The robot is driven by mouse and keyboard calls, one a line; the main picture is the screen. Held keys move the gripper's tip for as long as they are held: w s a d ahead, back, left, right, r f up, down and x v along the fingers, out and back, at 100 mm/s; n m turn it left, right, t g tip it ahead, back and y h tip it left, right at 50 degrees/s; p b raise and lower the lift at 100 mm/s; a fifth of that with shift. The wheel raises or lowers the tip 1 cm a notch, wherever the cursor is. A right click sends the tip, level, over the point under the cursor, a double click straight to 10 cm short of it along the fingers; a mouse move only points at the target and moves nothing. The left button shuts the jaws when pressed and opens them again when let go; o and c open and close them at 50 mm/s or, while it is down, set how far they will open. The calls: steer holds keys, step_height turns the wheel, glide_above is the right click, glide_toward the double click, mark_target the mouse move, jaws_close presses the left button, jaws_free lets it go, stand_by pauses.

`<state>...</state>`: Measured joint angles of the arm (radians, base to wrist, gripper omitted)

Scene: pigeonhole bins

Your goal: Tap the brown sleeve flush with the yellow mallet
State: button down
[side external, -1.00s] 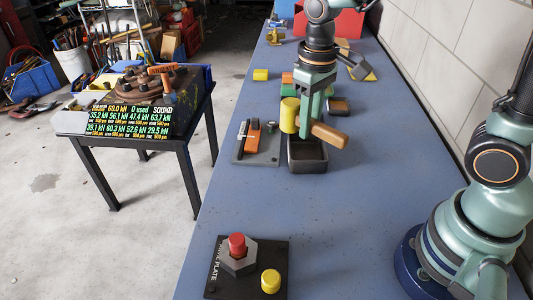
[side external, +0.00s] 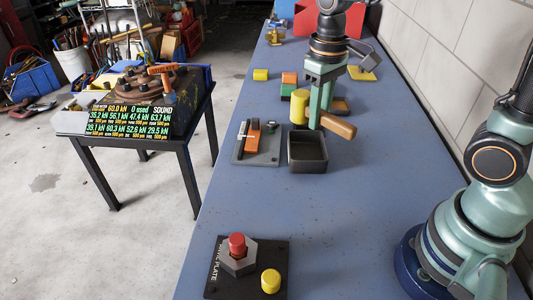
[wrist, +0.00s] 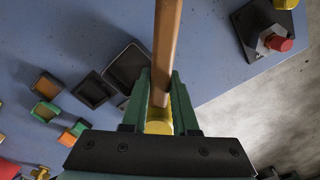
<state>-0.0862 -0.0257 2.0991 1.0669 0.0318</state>
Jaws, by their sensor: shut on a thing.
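The mallet has a yellow head (side external: 299,110) and a brown wooden handle (side external: 339,125). My gripper (side external: 317,118) is shut on it and holds it in the air just behind and above a black tray. In the wrist view the handle (wrist: 167,45) runs up from between the green fingers, with the yellow head (wrist: 158,124) close to the jaws. A red cylinder (side external: 237,244) stands up out of a grey hexagonal block (side external: 238,262) on a dark plate (side external: 222,287), far from my gripper. I make out no clearly brown sleeve; the piece in the block looks red.
The open black tray (side external: 308,169) looks empty. A grey board (side external: 262,159) with orange and black pieces lies left of it. A yellow cylinder (side external: 270,281) stands on the dark plate. Small coloured bins (side external: 288,79) are behind the mallet. The blue bench between tray and plate is clear.

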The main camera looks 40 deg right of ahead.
steer(key=s+a+f+n, duration=0.2)
steer(key=s+a, duration=0.3)
steer(key=a, duration=0.6)
steer(key=s+a+f+n, duration=0.2)
steer(key=s+a, duration=0.3)
steer(key=a, duration=0.7)
steer(key=shift+n, duration=0.7)
step_height(320, 180, down, 4)
step_height(320, 180, up, 4)
